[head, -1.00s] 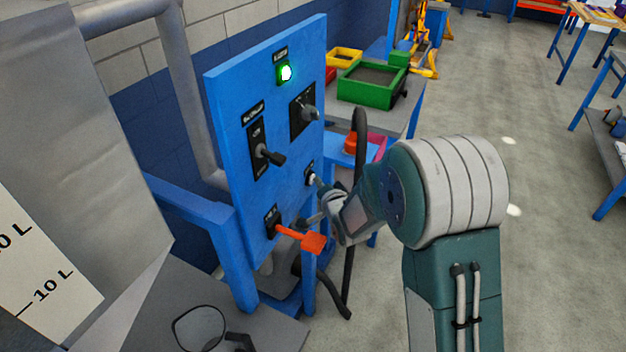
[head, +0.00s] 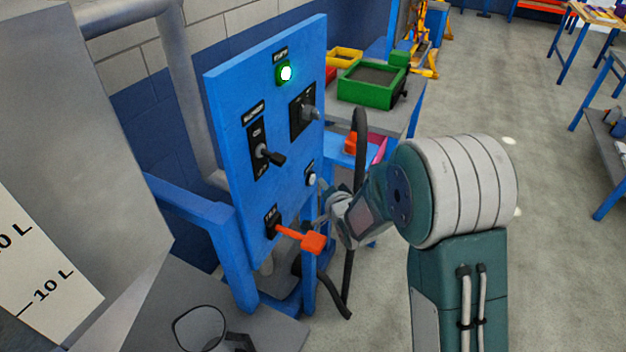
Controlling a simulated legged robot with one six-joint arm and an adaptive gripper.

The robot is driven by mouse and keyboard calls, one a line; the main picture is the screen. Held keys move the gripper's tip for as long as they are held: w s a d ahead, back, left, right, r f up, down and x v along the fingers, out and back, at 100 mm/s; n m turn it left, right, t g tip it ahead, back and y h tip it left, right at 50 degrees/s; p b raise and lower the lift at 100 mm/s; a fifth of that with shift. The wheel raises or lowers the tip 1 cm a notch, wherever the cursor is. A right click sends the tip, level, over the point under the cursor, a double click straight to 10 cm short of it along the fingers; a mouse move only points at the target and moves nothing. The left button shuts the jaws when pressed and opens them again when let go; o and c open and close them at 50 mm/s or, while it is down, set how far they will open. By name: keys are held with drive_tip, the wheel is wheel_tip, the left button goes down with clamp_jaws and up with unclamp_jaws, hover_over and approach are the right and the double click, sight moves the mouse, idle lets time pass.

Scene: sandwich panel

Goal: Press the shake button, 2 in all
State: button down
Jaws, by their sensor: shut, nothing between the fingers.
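A blue upright panel (head: 231,109) carries a small white push button (head: 311,179) on a black plate, low near its right edge. The label above it is too small to read. My gripper (head: 318,190) is shut and empty, close in front of the panel by this button. The fingertips look just apart from the button, but contact is hard to judge from this angle. My own wrist hides part of the gripper.
Just below my gripper, an orange-handled lever (head: 312,243) sticks out from the panel. A black toggle switch (head: 270,156), a rotary knob (head: 309,114) and a lit green lamp (head: 286,73) sit above. A dark hose (head: 359,140) hangs behind my wrist.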

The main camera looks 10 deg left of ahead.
drive_tip(key=shift+s+d, duration=0.3)
drive_tip(key=shift+d, duration=0.5)
drive_tip(key=shift+s+d, duration=0.3)
drive_tip(key=shift+d, duration=0.55)
drive_tip(key=shift+s+d, duration=0.3)
drive_tip(key=shift+d, duration=0.5)
drive_tip(key=s+d+r+n+g+h, duration=0.3)
drive_tip(key=s+d+r+h, duration=0.3)
drive_tip(key=s+d+r, duration=0.55)
drive_tip(key=s+d+r+n+g, duration=0.1)
drive_tip(key=s+r+g, duration=0.1)
drive_tip(key=s, duration=0.8)
drive_tip(key=s+d+r+n+g, duration=0.2)
drive_tip(key=s+g, duration=0.1)
drive_tip(key=s, duration=0.8)
drive_tip(key=shift+s+d+h, duration=0.2)
drive_tip(key=shift+d+h, duration=0.05)
drive_tip(key=shift+h, duration=0.15)
